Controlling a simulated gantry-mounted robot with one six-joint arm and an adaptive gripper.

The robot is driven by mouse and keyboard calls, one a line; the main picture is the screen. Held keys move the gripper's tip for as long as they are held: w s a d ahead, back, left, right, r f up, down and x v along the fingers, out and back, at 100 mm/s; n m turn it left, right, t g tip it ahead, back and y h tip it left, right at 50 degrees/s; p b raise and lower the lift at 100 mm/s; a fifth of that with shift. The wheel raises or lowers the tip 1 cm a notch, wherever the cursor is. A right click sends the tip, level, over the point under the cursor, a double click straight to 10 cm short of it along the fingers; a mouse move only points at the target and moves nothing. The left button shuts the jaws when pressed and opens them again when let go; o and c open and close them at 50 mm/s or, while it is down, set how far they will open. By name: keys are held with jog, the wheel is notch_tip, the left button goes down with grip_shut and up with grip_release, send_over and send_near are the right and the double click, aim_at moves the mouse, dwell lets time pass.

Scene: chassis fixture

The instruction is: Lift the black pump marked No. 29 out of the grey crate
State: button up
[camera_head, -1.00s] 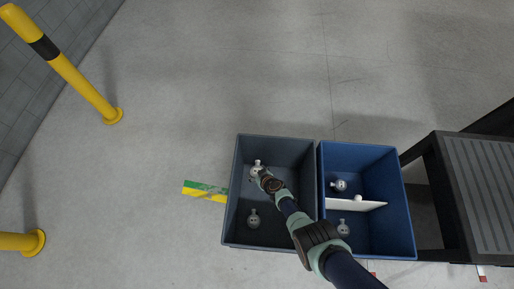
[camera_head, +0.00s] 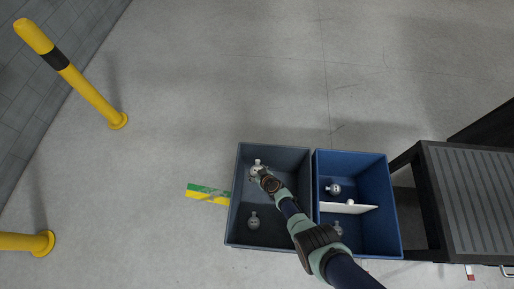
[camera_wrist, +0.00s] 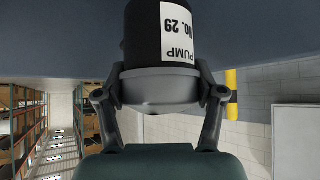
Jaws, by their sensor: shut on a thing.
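The black pump marked No. 29 (camera_wrist: 145,35) fills the top of the wrist view, its white label upside down. My gripper (camera_wrist: 160,90) is shut on its grey end, one finger on each side. In the head view my gripper (camera_head: 263,175) is over the far part of the grey crate (camera_head: 231,205), at the held pump (camera_head: 256,168), of which only a pale part shows. The pump's height above the crate floor cannot be told. Another pump (camera_head: 254,219) stands in the near part of the grey crate, apart from my gripper.
A blue crate (camera_head: 394,205) stands right beside the grey one. A dark ribbed table (camera_head: 470,195) is at right. Yellow posts (camera_head: 85,90) stand at left.

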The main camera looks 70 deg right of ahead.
notch_tip(320, 180, up, 9)
jog(key=p, duration=0.7)
jog(key=shift+r, duration=0.1)
